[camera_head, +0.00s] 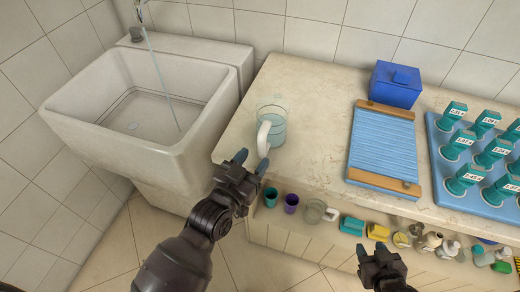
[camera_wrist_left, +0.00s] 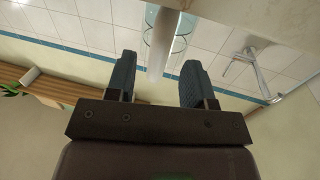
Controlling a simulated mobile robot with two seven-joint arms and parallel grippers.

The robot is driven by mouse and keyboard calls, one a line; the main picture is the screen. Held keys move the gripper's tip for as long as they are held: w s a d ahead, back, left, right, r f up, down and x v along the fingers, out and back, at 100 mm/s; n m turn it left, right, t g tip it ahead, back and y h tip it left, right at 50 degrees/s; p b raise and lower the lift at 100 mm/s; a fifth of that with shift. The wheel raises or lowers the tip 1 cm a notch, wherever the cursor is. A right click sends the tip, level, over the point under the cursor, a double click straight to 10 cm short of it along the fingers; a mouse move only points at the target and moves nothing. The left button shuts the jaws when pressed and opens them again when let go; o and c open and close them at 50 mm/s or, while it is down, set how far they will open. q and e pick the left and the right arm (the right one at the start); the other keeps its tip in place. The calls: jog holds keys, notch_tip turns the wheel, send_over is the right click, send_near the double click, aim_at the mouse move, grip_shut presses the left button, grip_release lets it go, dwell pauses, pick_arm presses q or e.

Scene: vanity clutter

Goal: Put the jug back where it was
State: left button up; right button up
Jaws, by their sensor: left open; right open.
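The glass jug (camera_head: 273,122) with a white handle (camera_head: 263,139) stands upright on the counter, near its left end beside the sink. It looks to hold some clear, bluish liquid. My left gripper (camera_head: 251,163) is open, just in front of the jug with its fingertips near the lower handle. In the left wrist view the white handle (camera_wrist_left: 162,48) shows between and beyond the two open fingers (camera_wrist_left: 152,85), with the glass behind it. I cannot tell whether the fingers touch it. My right gripper (camera_head: 370,254) is open and empty at the lower right, in front of the shelf.
Water runs from the tap into the white sink (camera_head: 60,112). On the counter (camera_head: 318,92) are a blue washboard (camera_head: 382,145), a blue box (camera_head: 397,84) and a blue tray (camera_head: 437,158) of green bottles. A lower shelf holds cups, another glass mug (camera_head: 317,211) and small items.

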pick_arm(q)
jog(key=v, duration=0.7)
jog(key=shift+s, duration=0.3)
jog(key=shift+a, duration=0.15)
jog(key=s+a+f+n+g+y, duration=0.2)
jog(key=s+a+f+y, duration=0.2)
jog(key=a+f, duration=0.3)
jog(key=s+a+f+n+g+y, duration=0.2)
jog(key=s+a+f+y, duration=0.3)
jog(key=a, duration=0.9)
notch_tip(320, 180, down, 3)
jog(key=shift+s+a+f+n+g, duration=0.1)
jog(key=shift+s+a+n+g, duration=0.3)
jog(key=shift+s, duration=0.2)
jog(key=shift+d, duration=0.1)
